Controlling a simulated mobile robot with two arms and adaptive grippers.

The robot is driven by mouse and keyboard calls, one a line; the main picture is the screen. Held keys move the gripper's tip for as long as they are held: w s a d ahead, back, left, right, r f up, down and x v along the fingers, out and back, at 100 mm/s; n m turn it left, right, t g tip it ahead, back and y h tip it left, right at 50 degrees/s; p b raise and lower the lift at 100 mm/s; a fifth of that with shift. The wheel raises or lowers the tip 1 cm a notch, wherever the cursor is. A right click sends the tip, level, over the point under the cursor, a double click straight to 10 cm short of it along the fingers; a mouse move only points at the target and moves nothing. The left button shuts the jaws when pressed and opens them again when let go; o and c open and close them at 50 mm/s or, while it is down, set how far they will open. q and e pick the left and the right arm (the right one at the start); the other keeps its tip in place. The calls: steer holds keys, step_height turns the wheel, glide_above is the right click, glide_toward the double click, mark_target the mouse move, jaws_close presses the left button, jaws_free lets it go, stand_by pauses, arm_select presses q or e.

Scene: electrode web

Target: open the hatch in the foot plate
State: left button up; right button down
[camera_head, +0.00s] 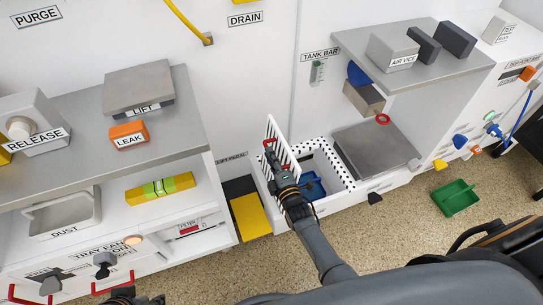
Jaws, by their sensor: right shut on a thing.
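The hatch (285,152), a white slatted panel, stands raised at the left side of the opening in the white perforated foot plate (337,165). My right gripper (270,152) is shut at the hatch's edge, on a small red handle that it partly covers. The opening beside it shows a white recess with a blue object (313,186) inside; my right wrist hides part of it. Dark parts at the bottom left edge look like my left gripper (125,294), cut off by the frame, and its fingers cannot be made out.
A yellow and black pedal (250,216) is just left of the opening. A grey plate (377,150) lies to the right, under a shelf (425,70). A green dustpan-like tray (456,197) rests on the speckled floor. A grey-topped counter (60,170) fills the left.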

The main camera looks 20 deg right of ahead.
steer(key=shift+r, duration=0.1)
steer(key=c, duration=1.4)
jaws_free()
steer(key=shift+o, duration=0.2)
steer(key=s, duration=1.2)
steer(key=shift+d, duration=0.15)
